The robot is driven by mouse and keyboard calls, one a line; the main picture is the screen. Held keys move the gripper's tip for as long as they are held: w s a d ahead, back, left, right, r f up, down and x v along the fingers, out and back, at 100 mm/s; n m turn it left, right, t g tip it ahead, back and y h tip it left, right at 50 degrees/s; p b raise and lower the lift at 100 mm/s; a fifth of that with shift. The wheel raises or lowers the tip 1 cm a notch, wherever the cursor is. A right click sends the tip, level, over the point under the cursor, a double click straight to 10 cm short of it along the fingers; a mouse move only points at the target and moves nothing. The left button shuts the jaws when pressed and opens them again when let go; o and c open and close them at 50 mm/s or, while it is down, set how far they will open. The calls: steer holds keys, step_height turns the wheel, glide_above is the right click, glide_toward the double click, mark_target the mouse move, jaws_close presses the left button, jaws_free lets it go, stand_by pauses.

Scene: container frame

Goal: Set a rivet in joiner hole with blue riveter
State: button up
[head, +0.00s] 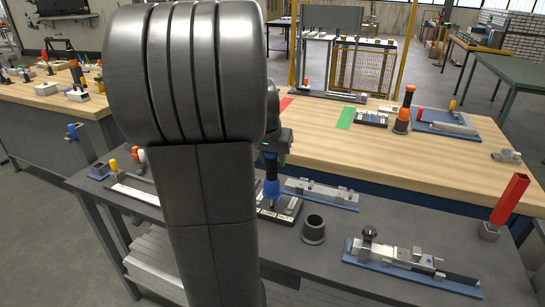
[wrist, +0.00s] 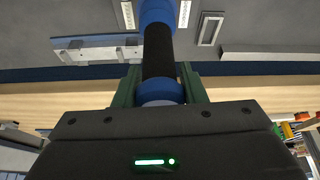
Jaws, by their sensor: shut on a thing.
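The blue riveter (head: 271,189), with a black grip between blue collars, stands about upright in my gripper (head: 271,150). The wrist view shows the riveter (wrist: 158,55) between the green fingers (wrist: 158,88), which are shut on it. In the head view its lower end is at a dark tray with white labels (head: 290,211); I cannot tell whether it touches. Behind is a grey rail on a blue plate (head: 322,194), which also shows in the wrist view (wrist: 95,50). I cannot make out a joiner hole or a rivet. My arm hides part of the bench.
A dark cup (head: 314,230) stands right of the tray. A fixture on a blue plate (head: 410,262) lies at the front right, with a red upright piece (head: 510,199) beyond it. An orange-and-black tool (head: 404,110) stands on the wooden bench behind.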

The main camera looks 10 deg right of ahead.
steer(key=shift+f+b, duration=0.5)
steer(key=shift+f, duration=0.2)
steer(key=shift+r, duration=0.1)
steer(key=shift+r+p, duration=3.05)
steer(key=shift+r, duration=0.75)
